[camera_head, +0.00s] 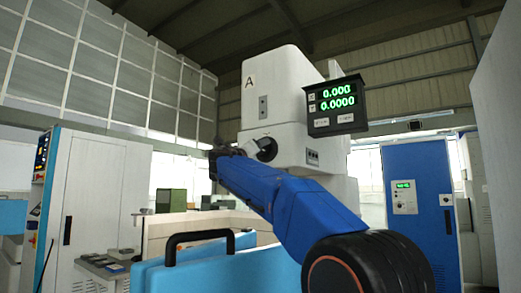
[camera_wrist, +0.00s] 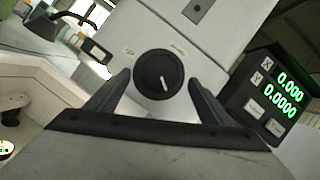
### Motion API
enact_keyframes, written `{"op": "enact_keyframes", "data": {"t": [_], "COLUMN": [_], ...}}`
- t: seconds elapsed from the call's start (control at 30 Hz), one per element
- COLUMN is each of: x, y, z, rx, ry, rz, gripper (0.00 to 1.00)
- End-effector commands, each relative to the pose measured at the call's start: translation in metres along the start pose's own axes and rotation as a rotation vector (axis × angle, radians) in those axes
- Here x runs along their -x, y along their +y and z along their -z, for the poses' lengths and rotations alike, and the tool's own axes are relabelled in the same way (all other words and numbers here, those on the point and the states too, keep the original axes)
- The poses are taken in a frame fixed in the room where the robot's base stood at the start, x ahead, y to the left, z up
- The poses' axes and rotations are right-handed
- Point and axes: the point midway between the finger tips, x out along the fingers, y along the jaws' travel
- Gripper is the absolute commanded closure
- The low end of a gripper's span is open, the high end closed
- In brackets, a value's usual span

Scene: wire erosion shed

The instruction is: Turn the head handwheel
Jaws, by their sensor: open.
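The head handwheel (camera_wrist: 159,77) is a round black knob with a white pointer line, on the front of the white machine head (camera_head: 283,92). In the wrist view it sits between the two dark fingers of my gripper (camera_wrist: 158,84), which are spread apart on either side of it. Light panel shows between each finger and the knob, and neither finger visibly touches it. How far the fingertips are from the panel is hard to tell.
A readout box (camera_head: 336,105) with green digits 0.000 and 0.0000 juts from the head to the right; it also shows in the wrist view (camera_wrist: 272,95). A dark lamp (camera_wrist: 44,27) is at upper left. A blue cabinet (camera_head: 420,205) stands at right.

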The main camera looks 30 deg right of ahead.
Motion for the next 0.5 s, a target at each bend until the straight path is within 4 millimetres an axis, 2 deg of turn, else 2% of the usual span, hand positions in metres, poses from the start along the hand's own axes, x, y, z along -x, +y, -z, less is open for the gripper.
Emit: {"op": "enact_keyframes", "data": {"t": [0.03,0.2,0.33,0.5], "x": [-0.010,-0.035,-0.047,-0.053], "y": [0.001,0.001,0.001,0.000], "z": [0.001,0.000,0.000,0.000], "rx": [0.000,0.000,0.000,-0.001], "ry": [0.001,0.001,0.001,0.000], "rz": [0.001,0.001,0.000,0.000], "gripper": [0.26,0.26,0.26,0.26]}}
